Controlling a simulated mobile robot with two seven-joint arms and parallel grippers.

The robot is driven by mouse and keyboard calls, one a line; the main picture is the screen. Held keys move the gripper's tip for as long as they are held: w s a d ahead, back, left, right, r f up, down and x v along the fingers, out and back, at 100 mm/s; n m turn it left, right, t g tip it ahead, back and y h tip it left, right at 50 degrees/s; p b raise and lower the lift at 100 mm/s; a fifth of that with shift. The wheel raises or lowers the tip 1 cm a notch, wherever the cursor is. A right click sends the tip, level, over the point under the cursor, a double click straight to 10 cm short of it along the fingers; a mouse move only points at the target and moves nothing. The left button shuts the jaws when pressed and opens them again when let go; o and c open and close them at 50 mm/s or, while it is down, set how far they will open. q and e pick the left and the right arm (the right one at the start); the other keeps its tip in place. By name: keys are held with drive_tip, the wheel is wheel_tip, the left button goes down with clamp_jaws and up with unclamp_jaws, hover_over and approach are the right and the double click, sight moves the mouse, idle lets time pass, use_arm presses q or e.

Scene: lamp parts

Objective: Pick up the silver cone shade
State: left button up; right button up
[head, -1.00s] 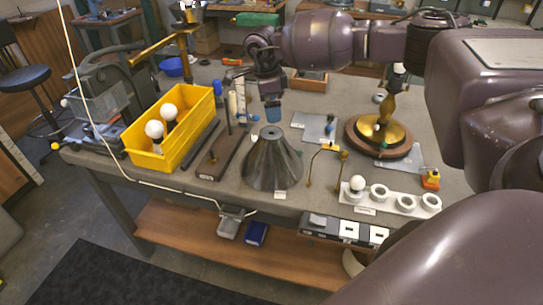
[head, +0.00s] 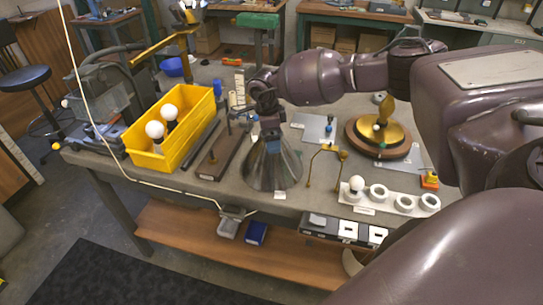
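The silver cone shade (head: 272,172) stands upright, wide end down, near the front edge of the grey workbench. My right gripper (head: 268,132) points down at its narrow top, with blue-tipped fingers at or around the upper part of the cone. The gripper hides the cone's top, so I cannot tell whether the fingers touch it or are closed on it. My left gripper is not in view.
A yellow bin (head: 175,140) with white bulbs stands left. A dark wooden base (head: 220,155) sits just left of the cone. A thin brass frame (head: 325,165), a white holder strip (head: 390,200) and a brass lamp base (head: 382,130) stand to the right.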

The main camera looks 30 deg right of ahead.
drive_tip(key=shift+c, duration=0.5)
drive_tip(key=c, duration=0.9)
drive_tip(key=shift+r, duration=0.15)
